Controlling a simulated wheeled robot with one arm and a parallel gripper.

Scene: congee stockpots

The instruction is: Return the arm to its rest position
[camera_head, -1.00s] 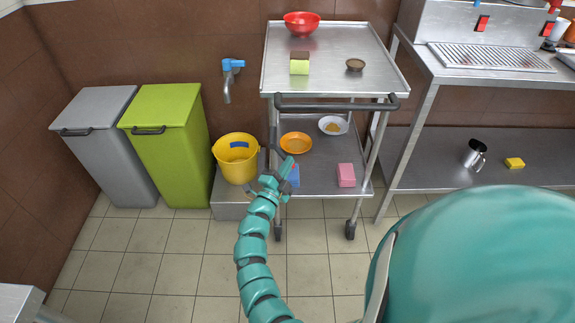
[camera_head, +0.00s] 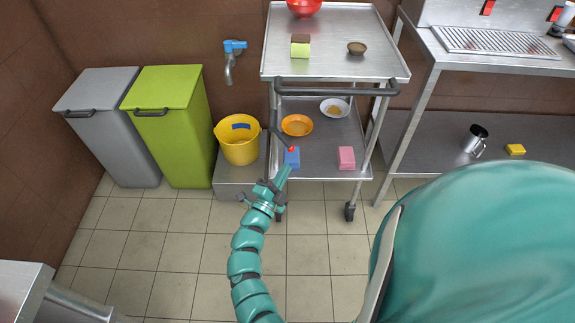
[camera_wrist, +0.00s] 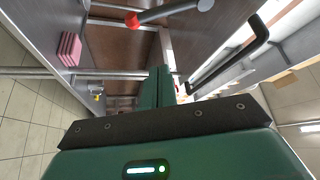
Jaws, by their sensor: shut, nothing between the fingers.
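My teal segmented arm (camera_head: 246,262) reaches up from the bottom of the head view toward the cart's left front. I cannot tell from the head view whether the tip touches the blue block or the shelf edge.
A yellow bucket (camera_head: 240,147), green bin (camera_head: 172,140) and grey bin (camera_head: 112,140) stand left. The tiled floor (camera_head: 180,250) is clear.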

